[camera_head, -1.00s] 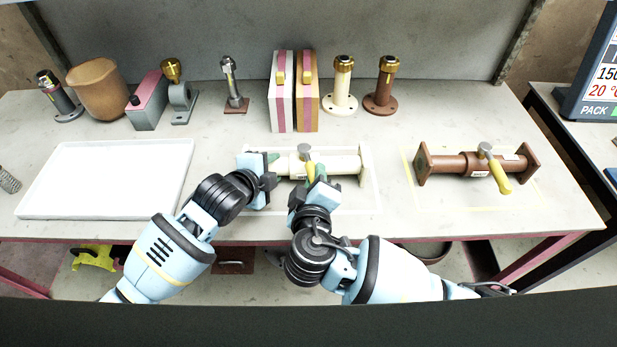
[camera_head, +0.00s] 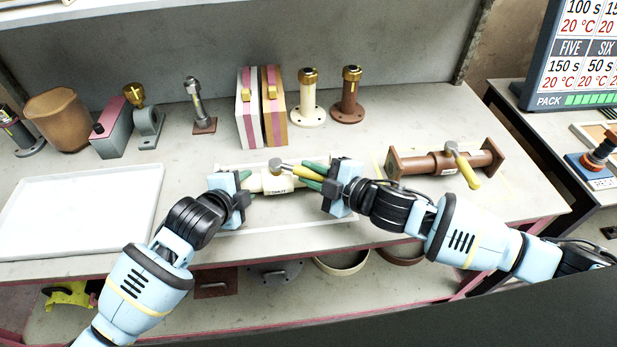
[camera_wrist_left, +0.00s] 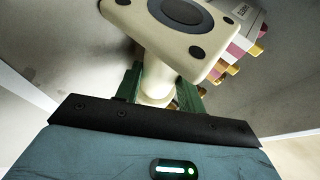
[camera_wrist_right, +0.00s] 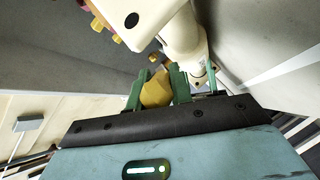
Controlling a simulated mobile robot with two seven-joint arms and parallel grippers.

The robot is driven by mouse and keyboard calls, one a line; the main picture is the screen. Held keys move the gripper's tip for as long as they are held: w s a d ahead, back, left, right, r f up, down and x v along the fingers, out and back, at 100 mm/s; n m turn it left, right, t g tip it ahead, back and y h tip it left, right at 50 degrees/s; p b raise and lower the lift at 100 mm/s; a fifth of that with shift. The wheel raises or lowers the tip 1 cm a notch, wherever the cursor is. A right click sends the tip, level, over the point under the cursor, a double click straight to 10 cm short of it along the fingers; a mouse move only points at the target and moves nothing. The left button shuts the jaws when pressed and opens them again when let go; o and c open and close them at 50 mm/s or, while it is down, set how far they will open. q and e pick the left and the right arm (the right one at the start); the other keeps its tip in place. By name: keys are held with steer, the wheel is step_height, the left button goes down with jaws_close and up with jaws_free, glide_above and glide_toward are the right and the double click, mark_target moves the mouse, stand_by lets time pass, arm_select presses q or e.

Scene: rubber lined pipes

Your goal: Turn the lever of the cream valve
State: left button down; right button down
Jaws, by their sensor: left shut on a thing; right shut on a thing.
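The cream valve (camera_head: 276,183) lies on its side on the table. Its grey pivot carries a lever with a yellow handle (camera_head: 306,173), which points right and slightly to the front, nearly along the pipe. My left gripper (camera_head: 246,186) is shut on the valve's pipe at the left end; in the left wrist view its green fingers straddle the pipe behind the cream flange (camera_wrist_left: 140,28). My right gripper (camera_head: 316,177) is shut on the yellow handle, which shows between its fingers in the right wrist view (camera_wrist_right: 157,88). My right gripper hides the valve's right end.
A brown valve (camera_head: 435,163) with a yellow lever lies to the right, close to my right arm. An empty white tray (camera_head: 75,215) is at the left. Upright fittings, a tan pot (camera_head: 58,118) and striped boxes (camera_head: 250,110) stand along the back.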

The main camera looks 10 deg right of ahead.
steer(key=shift+w+d+n+g+y, duration=0.1)
steer(key=shift+w+n+g+y, duration=0.2)
steer(key=shift+n+g+y, duration=0.2)
steer(key=shift+w, duration=0.1)
steer(key=c, duration=1.3)
jaws_free()
steer(key=shift+d, duration=0.1)
steer(key=shift+o, duration=0.2)
steer(key=v, duration=1.2)
steer(key=shift+w, duration=0.15)
steer(key=shift+d, duration=0.15)
